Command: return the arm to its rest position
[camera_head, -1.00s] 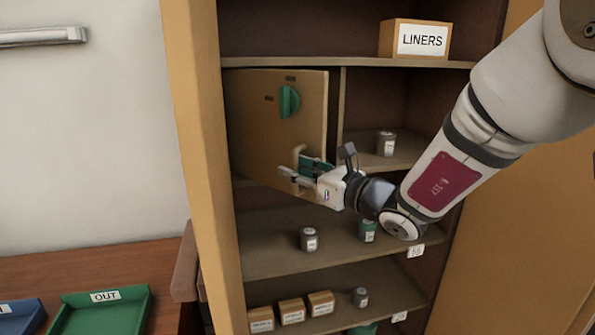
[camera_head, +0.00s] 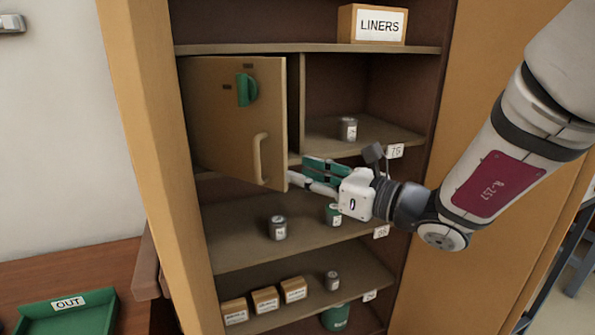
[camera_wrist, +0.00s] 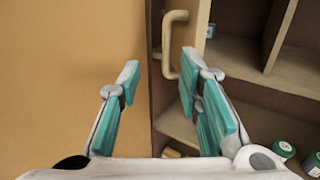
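My gripper (camera_head: 303,172) is in front of the cabinet, just right of the free edge of a small locker door. In the wrist view my gripper (camera_wrist: 160,70) has its two teal-padded fingers spread apart with nothing between them. My arm reaches in from the upper right. The tan door (camera_head: 215,125) stands open and carries a green knob (camera_head: 246,90) and a pale bar handle (camera_head: 259,158). The handle also shows beyond the fingertips in the wrist view (camera_wrist: 168,45). The fingers look clear of it.
Shelves hold a LINERS box (camera_head: 372,24), a grey can on the upper shelf (camera_head: 347,129), another grey can (camera_head: 277,228), a green can (camera_head: 333,213) and small boxes (camera_head: 265,300). A green OUT tray (camera_head: 68,316) lies on the desk at lower left.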

